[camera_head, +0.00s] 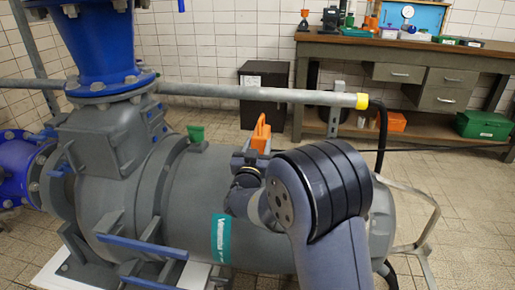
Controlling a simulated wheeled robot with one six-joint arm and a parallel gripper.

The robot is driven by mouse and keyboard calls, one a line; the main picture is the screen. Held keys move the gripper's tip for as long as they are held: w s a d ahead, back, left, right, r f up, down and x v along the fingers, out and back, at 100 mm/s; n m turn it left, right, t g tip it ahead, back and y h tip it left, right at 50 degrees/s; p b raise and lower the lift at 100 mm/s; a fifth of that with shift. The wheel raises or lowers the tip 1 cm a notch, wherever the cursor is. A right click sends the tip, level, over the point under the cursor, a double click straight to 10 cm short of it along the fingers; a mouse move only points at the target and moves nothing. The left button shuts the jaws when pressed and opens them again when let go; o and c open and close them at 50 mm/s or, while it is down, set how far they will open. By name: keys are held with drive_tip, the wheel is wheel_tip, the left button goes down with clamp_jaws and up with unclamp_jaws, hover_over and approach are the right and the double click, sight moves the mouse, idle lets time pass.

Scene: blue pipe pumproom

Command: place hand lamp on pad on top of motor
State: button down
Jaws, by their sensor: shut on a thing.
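My arm comes from the lower right and hides part of the gripper and of the motor's right side. I cannot tell whether the lamp touches the motor. A small green piece (196,133) stands on top of the motor, left of the lamp.
A grey horizontal pipe with a yellow end (361,101) runs behind the motor top. A bent metal rail (425,225) stands at right. Behind are a dark cabinet (262,100) and a workbench (420,52). Tiled floor at right is mostly clear.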

drive_tip(key=shift+b, duration=0.35)
drive_tip(key=c, duration=0.8)
unclamp_jaws()
drive_tip(key=shift+o, duration=0.2)
drive_tip(key=shift+r+p, duration=0.2)
drive_tip(key=shift+p, duration=0.25)
drive_tip(key=v, duration=1.2)
drive_tip(key=shift+f, duration=0.1)
